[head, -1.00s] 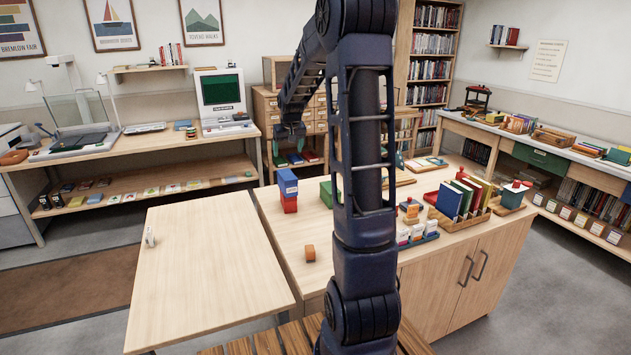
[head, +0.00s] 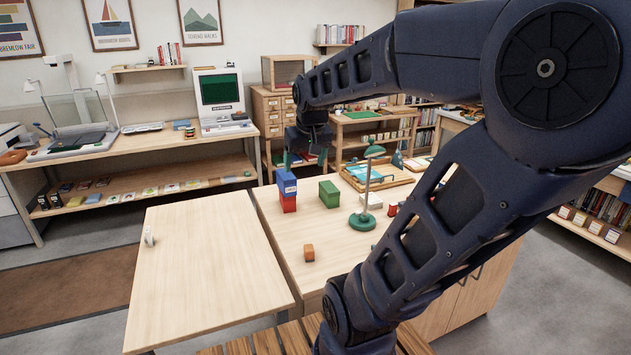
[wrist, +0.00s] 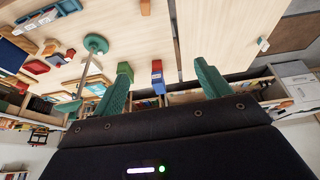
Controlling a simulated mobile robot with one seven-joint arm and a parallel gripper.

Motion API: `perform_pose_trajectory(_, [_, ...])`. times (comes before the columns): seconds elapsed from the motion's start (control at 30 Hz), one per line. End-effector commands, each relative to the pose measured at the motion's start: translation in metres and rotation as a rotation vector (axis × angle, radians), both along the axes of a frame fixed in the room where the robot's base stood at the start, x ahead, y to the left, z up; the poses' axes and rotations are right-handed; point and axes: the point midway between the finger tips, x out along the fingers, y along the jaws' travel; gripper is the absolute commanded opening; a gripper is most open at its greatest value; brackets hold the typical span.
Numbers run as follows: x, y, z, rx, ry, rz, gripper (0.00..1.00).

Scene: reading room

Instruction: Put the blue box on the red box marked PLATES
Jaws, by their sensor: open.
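The blue box (head: 287,183) sits on top of the red box (head: 289,204) near the left edge of the cabinet top in the head view. Their label text is too small to read. In the wrist view, the blue box (wrist: 158,86) and the red box (wrist: 157,66) show between my fingers in the picture, beyond the fingertips. My gripper (head: 303,157) is open and empty. In the head view it appears above and slightly right of the stack, apart from it. The wrist view shows both teal fingers of my gripper (wrist: 162,76) spread wide.
A green box (head: 329,194) stands right of the stack. A green lamp (head: 363,220), a small white box (head: 371,200) and an orange block (head: 309,252) are on the same cabinet top (head: 290,236).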

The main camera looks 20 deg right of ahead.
Motion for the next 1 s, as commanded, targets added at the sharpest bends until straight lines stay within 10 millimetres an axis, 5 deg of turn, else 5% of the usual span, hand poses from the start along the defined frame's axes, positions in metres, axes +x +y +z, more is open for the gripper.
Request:
perform_pose_trajectory(0.13, [-0.043,0.003,-0.007,0.008,-0.005,0.001,0.76])
perform_pose_trajectory(0.33, [-0.076,0.004,-0.018,0.017,-0.004,0.001,0.76])
perform_pose_trajectory(1.0, [-0.084,0.005,-0.021,0.019,-0.002,0.001,0.76])
